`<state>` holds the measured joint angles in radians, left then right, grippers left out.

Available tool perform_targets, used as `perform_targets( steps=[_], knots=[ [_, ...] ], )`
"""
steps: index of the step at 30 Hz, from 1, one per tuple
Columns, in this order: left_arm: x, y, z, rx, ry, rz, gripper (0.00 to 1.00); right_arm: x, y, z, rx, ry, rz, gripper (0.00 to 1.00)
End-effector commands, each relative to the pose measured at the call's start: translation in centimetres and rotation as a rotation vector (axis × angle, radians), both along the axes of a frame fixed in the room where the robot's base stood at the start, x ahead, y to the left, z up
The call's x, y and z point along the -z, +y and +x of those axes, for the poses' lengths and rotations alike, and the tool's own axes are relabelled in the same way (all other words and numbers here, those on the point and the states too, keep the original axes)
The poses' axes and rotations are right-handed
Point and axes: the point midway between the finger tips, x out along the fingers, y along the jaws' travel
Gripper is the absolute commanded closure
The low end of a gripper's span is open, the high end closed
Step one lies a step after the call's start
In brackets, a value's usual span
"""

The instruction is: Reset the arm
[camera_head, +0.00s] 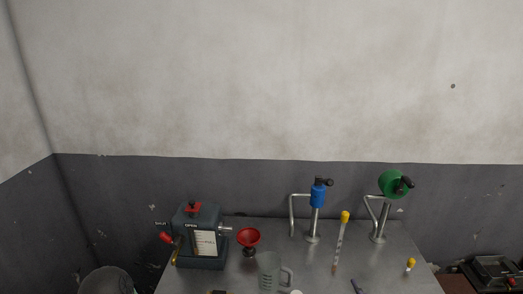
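The head view shows a metal table (310,264) carrying a hydraulic fixture (200,236), a dark teal box with a red part on top, a red-tipped lever (167,238) at its left side and labels reading "SHUT" and "OPEN". A silver fitting sticks out from its right side. Neither of my arms nor grippers shows in this view, so their state is hidden.
A red funnel (249,238), a clear jug (270,272), a blue-topped tap (318,192), a green-wheeled valve (393,184), and a yellow-capped tube (341,236) stand on the table. A small yellow-topped item (410,265) sits at right. A grey bin (107,281) stands left.

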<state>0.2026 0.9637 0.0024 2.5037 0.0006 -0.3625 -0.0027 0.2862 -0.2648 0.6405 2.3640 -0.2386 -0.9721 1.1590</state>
Motion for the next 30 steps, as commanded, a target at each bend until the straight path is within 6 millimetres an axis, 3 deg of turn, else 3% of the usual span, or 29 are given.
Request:
perform_targets(
  steps=[7, 14, 23, 30],
  knots=[
    [0.0, 0.0, 0.0, 0.000, -0.001, 0.000, 0.60, 7.1, 2.3, -0.1, -0.112, 0.216, -0.127, 0.37],
    [0.0, 0.0, 0.0, 0.000, -0.001, 0.000, 0.60, 15.1, 5.2, -1.8, -0.293, 0.444, -0.271, 0.37],
    [0.0, 0.0, 0.0, 0.000, 0.000, 0.000, 0.60, 24.4, 9.6, -6.7, -0.602, 0.695, -0.424, 0.37],
    [0.0, 0.0, 0.0, 0.000, 0.000, 0.000, 0.60, 30.5, 13.1, -12.6, -0.897, 0.848, -0.510, 0.37]
  ],
)
